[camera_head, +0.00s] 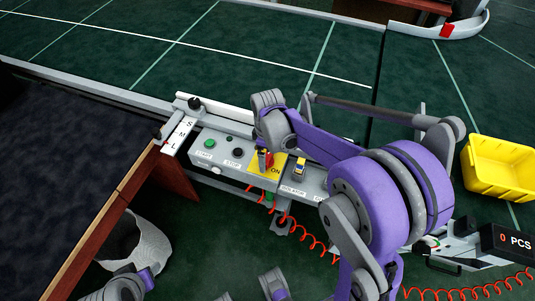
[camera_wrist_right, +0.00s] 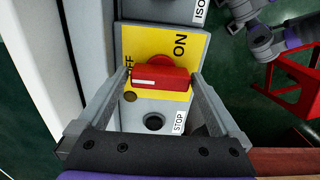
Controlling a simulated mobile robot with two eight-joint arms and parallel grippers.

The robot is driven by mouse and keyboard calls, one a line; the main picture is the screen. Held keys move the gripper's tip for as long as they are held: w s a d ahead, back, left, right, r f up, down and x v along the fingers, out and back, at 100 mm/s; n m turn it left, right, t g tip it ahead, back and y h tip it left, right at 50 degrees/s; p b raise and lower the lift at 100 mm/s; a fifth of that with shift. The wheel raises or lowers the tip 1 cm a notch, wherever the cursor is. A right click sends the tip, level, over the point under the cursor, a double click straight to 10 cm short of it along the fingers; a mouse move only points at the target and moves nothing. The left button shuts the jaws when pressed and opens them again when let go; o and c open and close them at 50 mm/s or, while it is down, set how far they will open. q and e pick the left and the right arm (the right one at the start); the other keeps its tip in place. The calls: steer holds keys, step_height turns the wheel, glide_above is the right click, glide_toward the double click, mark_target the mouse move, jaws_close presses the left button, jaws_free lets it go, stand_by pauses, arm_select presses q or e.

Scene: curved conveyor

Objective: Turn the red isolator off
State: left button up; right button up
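The red isolator (camera_wrist_right: 162,76) is a red rotary handle on a yellow plate (camera_wrist_right: 140,38) marked OFF at left and ON at right in the right wrist view. Its bar lies crosswise there, with a pale stripe on its left half. In the head view the isolator (camera_head: 262,160) shows partly below my right wrist. My right gripper (camera_wrist_right: 161,78) has one finger at each end of the handle. The fingers are wide apart; whether they press on it cannot be told. Part of OFF is hidden by the left finger. My left gripper's fingers do not show.
A dark conveyor (camera_head: 60,170) lies at left. A yellow bin (camera_head: 500,168) stands at right. Red coiled cable (camera_head: 318,244) hangs below the box.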

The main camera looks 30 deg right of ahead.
mark_target(267, 156)
step_height(267, 156, up, 11)
steer(key=p, duration=0.1)
stand_by(0.4)
steer(key=shift+f, duration=0.1)
stand_by(0.3)
steer(key=s+a+r+m+t+p, duration=0.1)
steer(key=s+a+m+t+p, duration=0.1)
steer(key=s, duration=0.6)
steer(key=s+a+r+m+t+p, duration=0.2)
steer(key=s+a+m+t+p, duration=0.1)
steer(key=s+a+m+p, duration=0.1)
steer(key=s+m+p, duration=0.1)
steer(key=s+m, duration=0.1)
steer(key=s, duration=0.1)
steer(key=shift+s+a, duration=0.3)
steer(key=shift+s, duration=0.05)
